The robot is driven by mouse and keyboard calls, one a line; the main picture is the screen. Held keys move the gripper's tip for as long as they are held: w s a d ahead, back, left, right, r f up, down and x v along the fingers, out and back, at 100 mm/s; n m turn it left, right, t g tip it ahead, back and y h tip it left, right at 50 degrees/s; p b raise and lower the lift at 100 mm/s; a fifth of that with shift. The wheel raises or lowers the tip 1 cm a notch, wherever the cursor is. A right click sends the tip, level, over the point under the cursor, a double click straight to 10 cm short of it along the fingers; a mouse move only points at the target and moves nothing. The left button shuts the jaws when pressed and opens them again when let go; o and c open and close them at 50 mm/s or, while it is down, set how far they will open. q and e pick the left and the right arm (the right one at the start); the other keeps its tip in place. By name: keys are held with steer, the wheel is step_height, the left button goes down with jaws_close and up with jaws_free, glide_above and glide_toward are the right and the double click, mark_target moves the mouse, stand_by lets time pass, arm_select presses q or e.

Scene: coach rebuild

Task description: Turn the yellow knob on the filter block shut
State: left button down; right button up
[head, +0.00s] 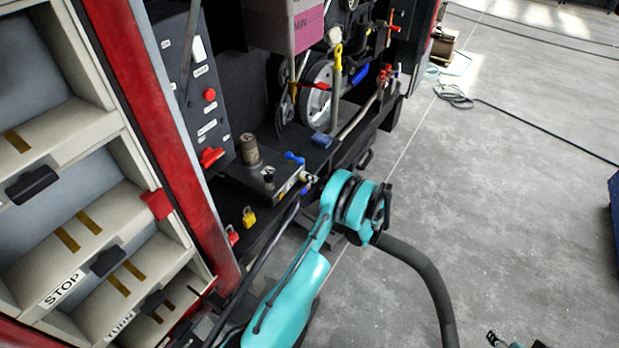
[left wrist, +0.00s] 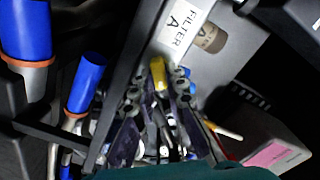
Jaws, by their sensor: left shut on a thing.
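The filter block (head: 262,182) is a dark-topped box low on the coach side, with a brown cylinder (head: 250,150) standing on it. In the left wrist view its pale face (left wrist: 222,72) carries a "FILTER A" label (left wrist: 180,36). The yellow knob (left wrist: 158,71) stands out beside the label, its length roughly up and down in the picture. My left gripper (left wrist: 157,84) is shut on the knob, one finger on each side. In the head view the knob cannot be made out clearly near my left wrist. A small part of what looks like my right gripper (head: 497,339) shows at the bottom edge.
Blue handles (left wrist: 85,82) stand left of my fingers in the left wrist view. A yellow padlock (head: 249,216) and a dark hose lie near the block. A pink-labelled box (head: 290,25) hangs above. The grey floor (head: 520,190) at right is mostly clear, with a cable (head: 540,122) across it.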

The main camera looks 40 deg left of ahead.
arm_select(q)
steer(key=shift+s+n, duration=0.15)
steer(key=shift+n, duration=4.85)
steer(key=c, duration=1.8)
jaws_free()
steer(key=shift+c, duration=0.2)
steer(key=shift+o, duration=0.2)
steer(key=shift+d, duration=0.15)
steer(key=w+d, duration=0.1)
steer(key=d, duration=1)
steer(key=shift+w+d, duration=0.15)
steer(key=shift+d, duration=0.25)
steer(key=shift+r, duration=0.1)
